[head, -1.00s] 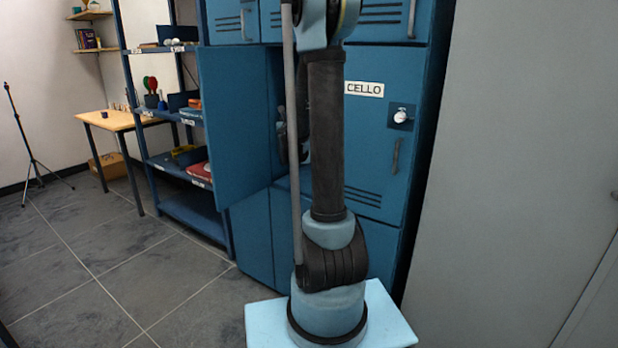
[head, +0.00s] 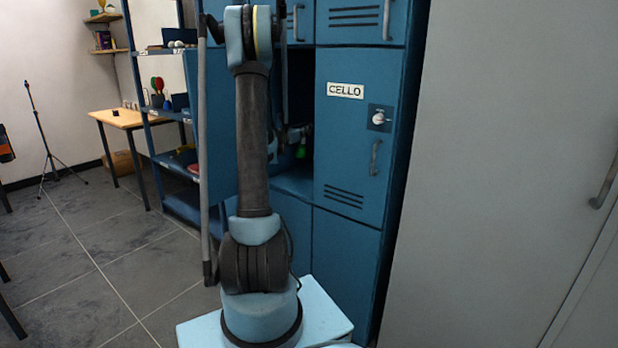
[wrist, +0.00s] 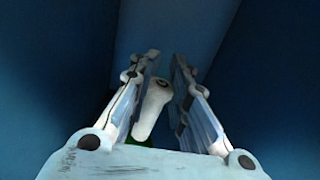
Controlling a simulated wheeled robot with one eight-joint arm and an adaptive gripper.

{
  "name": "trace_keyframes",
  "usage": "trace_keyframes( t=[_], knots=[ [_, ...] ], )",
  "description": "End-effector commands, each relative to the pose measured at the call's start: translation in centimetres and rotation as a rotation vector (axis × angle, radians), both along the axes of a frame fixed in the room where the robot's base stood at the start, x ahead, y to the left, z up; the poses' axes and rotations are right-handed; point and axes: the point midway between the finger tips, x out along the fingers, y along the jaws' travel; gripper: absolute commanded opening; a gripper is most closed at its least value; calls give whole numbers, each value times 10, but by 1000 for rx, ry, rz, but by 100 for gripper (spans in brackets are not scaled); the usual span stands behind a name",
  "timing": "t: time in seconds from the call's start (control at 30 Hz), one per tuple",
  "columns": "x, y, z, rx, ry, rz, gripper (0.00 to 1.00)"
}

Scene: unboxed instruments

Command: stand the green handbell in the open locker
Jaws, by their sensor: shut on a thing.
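The green handbell (head: 301,152) shows small in the head view, inside the open locker (head: 296,180). In the wrist view its pale handle (wrist: 153,108) stands between the two fingers, with a sliver of green below it. My gripper (wrist: 165,85) is shut on the handle, inside the blue walls of the locker. The locker's door (head: 190,130) is swung open to the left, partly behind my arm. Whether the bell touches the locker floor cannot be told.
A closed locker door labelled CELLO (head: 350,130) with a white knob is right of the opening. A grey cabinet (head: 500,180) stands at the right. A blue shelf rack (head: 180,165) and a wooden table (head: 128,117) stand at the left, with open floor in front.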

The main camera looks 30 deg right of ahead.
Motion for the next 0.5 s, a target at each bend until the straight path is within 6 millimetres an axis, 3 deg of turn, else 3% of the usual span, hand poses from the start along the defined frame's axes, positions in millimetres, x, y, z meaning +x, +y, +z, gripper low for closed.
trace_keyframes(
  t=[0.5],
  knots=[
    [-35,9,-1,-54,76,-321,0]
  ],
)
